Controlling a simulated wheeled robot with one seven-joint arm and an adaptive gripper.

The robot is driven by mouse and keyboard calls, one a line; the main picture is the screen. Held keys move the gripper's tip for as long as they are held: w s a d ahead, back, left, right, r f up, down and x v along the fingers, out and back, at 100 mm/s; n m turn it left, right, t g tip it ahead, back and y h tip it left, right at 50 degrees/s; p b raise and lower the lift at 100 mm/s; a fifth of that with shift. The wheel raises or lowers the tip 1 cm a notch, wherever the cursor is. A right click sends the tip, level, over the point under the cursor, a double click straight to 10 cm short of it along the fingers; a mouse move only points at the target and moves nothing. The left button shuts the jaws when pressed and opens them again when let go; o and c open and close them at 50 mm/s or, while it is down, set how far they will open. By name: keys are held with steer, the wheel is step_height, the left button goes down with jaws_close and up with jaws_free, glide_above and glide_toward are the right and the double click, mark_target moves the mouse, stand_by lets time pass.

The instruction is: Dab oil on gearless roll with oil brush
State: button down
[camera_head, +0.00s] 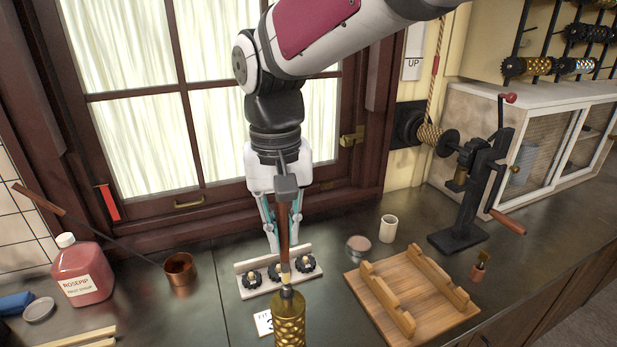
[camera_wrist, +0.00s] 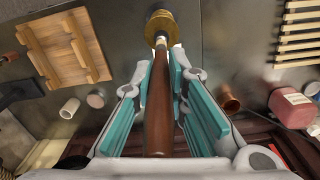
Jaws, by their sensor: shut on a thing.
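My gripper (camera_head: 284,243) is shut on the brown wooden handle of the oil brush (camera_head: 284,262), which points down with its pale tip lowest. In the wrist view the handle (camera_wrist: 159,115) runs between the teal finger pads toward a brass-coloured roll (camera_wrist: 159,32). In the head view this gearless roll (camera_head: 289,325) has a patterned gold surface and no gear visible; its lower part is cut off by the frame edge. The brush tip overlaps the roll's upper end in both views. I cannot tell whether they touch.
A pale rack with dark gears (camera_head: 248,292) stands behind the roll. A wooden cradle (camera_head: 440,315) and a hand-cranked machine (camera_head: 478,190) are to the right. A copper pot (camera_head: 181,275) and a red syrup bottle (camera_head: 82,272) are to the left. A window stands behind.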

steer(key=shift+f, duration=0.4)
stand_by(0.3)
steer(key=shift+r, duration=0.1)
stand_by(0.8)
steer(key=shift+r+p, duration=1.65)
steer(key=shift+r, duration=1.8)
